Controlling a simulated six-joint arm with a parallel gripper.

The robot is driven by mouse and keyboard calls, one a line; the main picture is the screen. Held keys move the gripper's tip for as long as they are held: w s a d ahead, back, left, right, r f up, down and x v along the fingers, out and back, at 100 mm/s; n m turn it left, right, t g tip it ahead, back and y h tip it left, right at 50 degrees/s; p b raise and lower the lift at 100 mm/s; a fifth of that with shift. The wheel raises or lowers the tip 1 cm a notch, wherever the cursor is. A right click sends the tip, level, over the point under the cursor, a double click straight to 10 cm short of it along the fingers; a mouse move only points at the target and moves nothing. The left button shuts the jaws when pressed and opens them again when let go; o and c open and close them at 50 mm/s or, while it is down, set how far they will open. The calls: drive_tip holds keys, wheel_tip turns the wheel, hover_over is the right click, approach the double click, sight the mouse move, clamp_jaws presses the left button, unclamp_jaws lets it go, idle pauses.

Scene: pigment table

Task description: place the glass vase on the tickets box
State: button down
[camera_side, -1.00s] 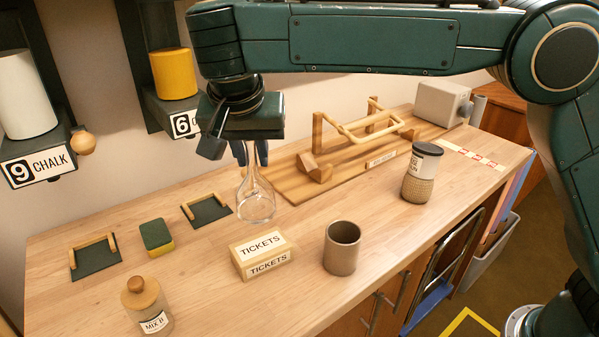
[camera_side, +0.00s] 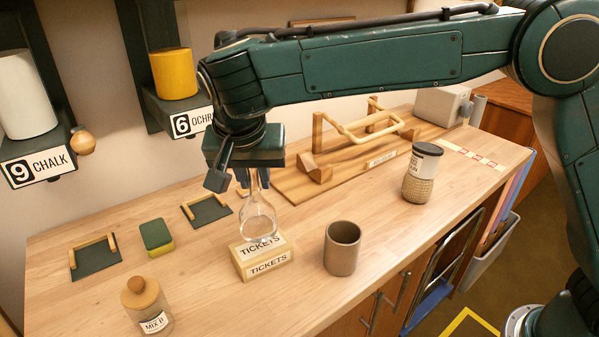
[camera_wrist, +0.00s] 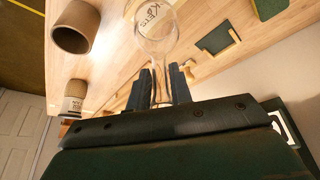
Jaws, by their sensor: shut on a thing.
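The clear glass vase (camera_side: 258,220) hangs upright, its neck held by my gripper (camera_side: 253,180). In the side view its base overlaps the top of the tickets box (camera_side: 264,264), a small pale wooden box with TICKETS labels. I cannot tell whether the vase touches the box or is just above it. In the wrist view the two dark fingers of my gripper (camera_wrist: 162,88) close around the vase neck. The round body of the vase (camera_wrist: 150,38) covers part of the box, and lettering shows through the glass.
A grey-brown cup (camera_side: 342,248) stands right of the box. A lidded jar (camera_side: 421,172) stands farther right, and a MIX B jar (camera_side: 147,304) is at front left. A green-and-yellow block (camera_side: 157,236) lies left. A wooden rack (camera_side: 372,122) stands behind.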

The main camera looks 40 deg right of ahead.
sight(254, 188)
drive_tip(key=shift+f, duration=1.85)
drive_tip(key=c, duration=1.3)
unclamp_jaws()
drive_tip(key=shift+o, duration=0.2)
drive_tip(key=shift+v, duration=3.9)
drive_tip(key=shift+w, duration=0.1)
drive_tip(key=shift+d, duration=0.15)
